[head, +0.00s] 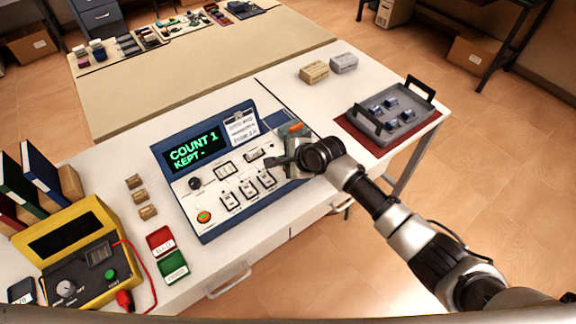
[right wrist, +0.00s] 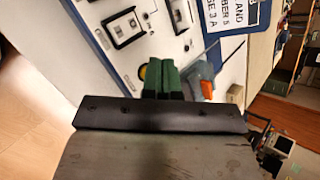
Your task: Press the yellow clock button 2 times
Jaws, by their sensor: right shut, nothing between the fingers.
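The blue-framed control panel (head: 214,215) lies on the white table, its display (head: 193,150) reading "COUNT 1" and "KEPT -" in green. My right gripper (head: 273,163) is over the panel's right edge, its fingers shut and empty. In the right wrist view, a small part of the yellow button (right wrist: 142,71) shows beside the green fingertips (right wrist: 163,66). The fingers partly cover it, and I cannot tell whether they touch it. In the head view the gripper hides the yellow button. My left gripper is not in view.
The panel also has a dark knob (head: 195,183), a ringed orange button (head: 204,216) and several switches. A blue-grey item with an orange part (head: 295,128) stands close to my right gripper. A yellow meter (head: 88,222) is left; a grey tray (head: 412,122) is right.

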